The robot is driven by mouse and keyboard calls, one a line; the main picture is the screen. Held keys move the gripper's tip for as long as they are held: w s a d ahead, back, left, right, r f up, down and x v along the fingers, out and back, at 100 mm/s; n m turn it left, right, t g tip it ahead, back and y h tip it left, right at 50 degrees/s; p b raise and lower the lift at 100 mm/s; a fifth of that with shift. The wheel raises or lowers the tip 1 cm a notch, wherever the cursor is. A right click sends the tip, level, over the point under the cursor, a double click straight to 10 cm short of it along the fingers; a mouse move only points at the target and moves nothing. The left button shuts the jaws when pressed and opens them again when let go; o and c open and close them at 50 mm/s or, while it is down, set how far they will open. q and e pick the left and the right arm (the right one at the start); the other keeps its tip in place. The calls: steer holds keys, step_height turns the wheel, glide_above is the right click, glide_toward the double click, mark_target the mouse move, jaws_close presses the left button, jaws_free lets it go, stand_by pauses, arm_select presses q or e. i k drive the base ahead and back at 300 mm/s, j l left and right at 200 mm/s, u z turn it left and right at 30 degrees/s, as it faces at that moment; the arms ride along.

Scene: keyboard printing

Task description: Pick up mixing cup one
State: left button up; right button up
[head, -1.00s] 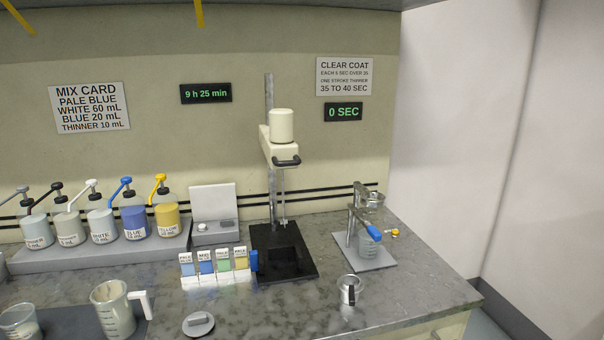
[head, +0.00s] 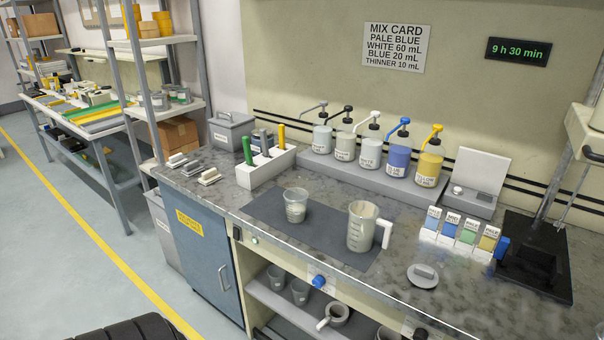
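A handled measuring cup (head: 362,228) with a pale inside stands upright on the dark mat (head: 262,207) on the counter. A smaller cup without a handle (head: 296,206) stands upright to its left on the same mat and holds something pale. More cups sit on the open shelf below: two plain ones (head: 277,277) and a handled one (head: 335,314). I cannot read which cup is number one. Neither of my grippers is in view.
Pump bottles (head: 399,158) line the grey step behind the mat. A white holder (head: 266,168) with coloured handles stands left. A round grey lid (head: 423,275), sample cards (head: 461,232) and a black stand base (head: 535,258) are to the right.

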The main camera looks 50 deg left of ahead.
mark_target(296, 198)
steer(key=u, duration=1.55)
steer(key=i+l+u, duration=0.1)
steer(key=i+l, duration=0.35)
steer(key=l, duration=0.15)
